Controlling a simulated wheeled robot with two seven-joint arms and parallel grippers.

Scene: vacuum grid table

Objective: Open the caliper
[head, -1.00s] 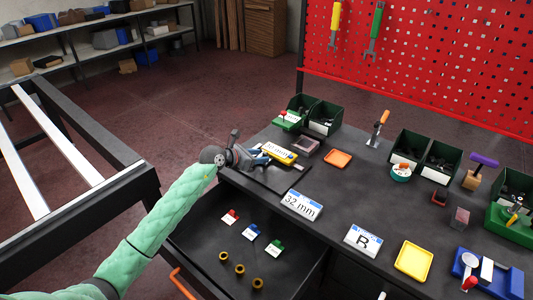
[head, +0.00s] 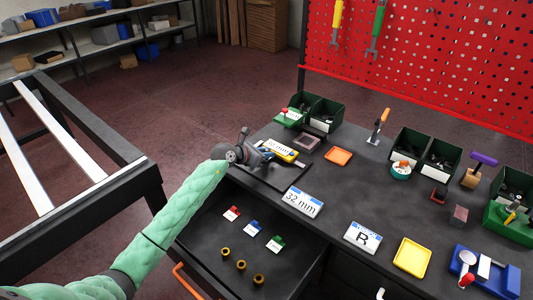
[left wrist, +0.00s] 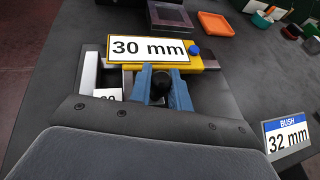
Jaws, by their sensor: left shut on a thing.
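The caliper lies on a dark mat (head: 272,181) at the table's near left corner. Its yellow body (left wrist: 180,62) carries a "30 mm" display (left wrist: 150,49) and a blue knob (left wrist: 195,50) in the left wrist view. Pale metal jaw parts (left wrist: 90,75) show at its left. The caliper also shows in the head view (head: 283,151), partly behind my gripper. My left gripper (left wrist: 164,92) has its two blue fingers shut on the caliper's black thumb knob (left wrist: 160,84), which is partly hidden between them. My right gripper is not in view.
An open drawer (head: 200,245) with labels and several brass bushings is below the caliper. A "32 mm" sign (head: 302,203) stands to the right. A clear-topped box (head: 308,143) and an orange tray (head: 338,156) lie behind it.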

